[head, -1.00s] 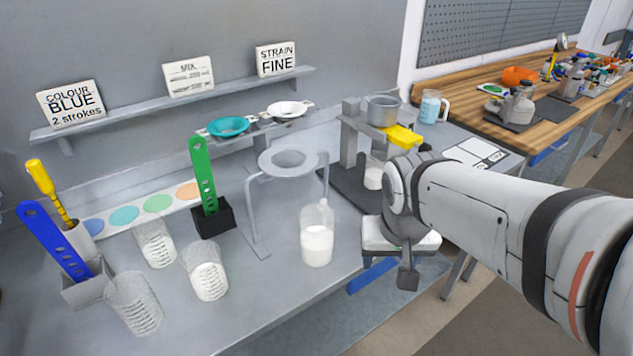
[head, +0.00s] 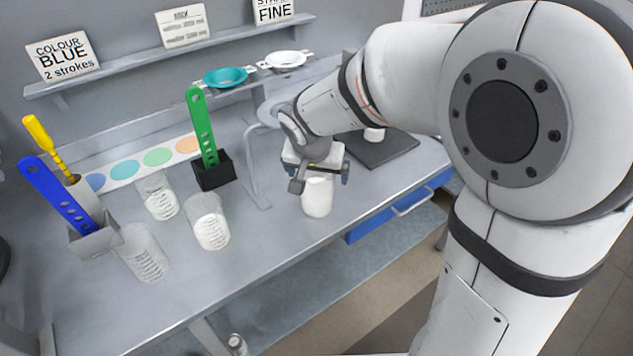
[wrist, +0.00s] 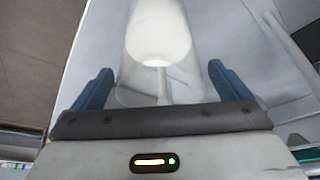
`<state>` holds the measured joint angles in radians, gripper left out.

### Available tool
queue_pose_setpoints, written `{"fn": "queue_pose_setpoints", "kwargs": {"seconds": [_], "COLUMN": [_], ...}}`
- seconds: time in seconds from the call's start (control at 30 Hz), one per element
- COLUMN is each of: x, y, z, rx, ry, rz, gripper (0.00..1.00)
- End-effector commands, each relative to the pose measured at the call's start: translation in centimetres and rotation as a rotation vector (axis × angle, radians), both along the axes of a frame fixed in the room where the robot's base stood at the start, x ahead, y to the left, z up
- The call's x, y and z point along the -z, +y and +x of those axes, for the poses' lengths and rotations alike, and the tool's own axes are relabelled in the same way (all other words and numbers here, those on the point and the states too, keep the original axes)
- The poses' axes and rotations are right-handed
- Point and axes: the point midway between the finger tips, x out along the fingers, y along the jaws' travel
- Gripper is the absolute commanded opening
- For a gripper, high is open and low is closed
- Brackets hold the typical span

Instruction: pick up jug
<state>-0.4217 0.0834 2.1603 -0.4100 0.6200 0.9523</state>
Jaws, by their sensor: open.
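The jug (head: 317,197) is a clear vessel with white contents, standing upright near the front edge of the grey bench. Its upper part is hidden behind my gripper (head: 318,172) in the head view. In the wrist view the jug (wrist: 160,35) lies ahead of and between the two blue fingers of my gripper (wrist: 160,88). The fingers are apart, with visible gaps on both sides of the jug. A narrow upright strip shows on the jug's near side, perhaps its handle. The jug is not gripped.
A blue paddle (head: 58,195) stands far left. The bench front is clear.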

Motion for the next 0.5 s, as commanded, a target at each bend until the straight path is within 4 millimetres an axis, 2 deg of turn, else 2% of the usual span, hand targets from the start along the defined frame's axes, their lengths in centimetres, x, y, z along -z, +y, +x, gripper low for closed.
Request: {"fn": "queue_pose_setpoints", "kwargs": {"seconds": [0.13,0.4,0.5], "x": [1.5,1.8,1.7], "y": [-0.2,-0.2,-0.2], "z": [0.6,0.7,0.7], "rx": [0.001,0.001,0.001], "ry": [0.001,0.0,0.0], "rz": [0.0,0.0,0.0], "gripper": [0.96,0.96,0.88]}}
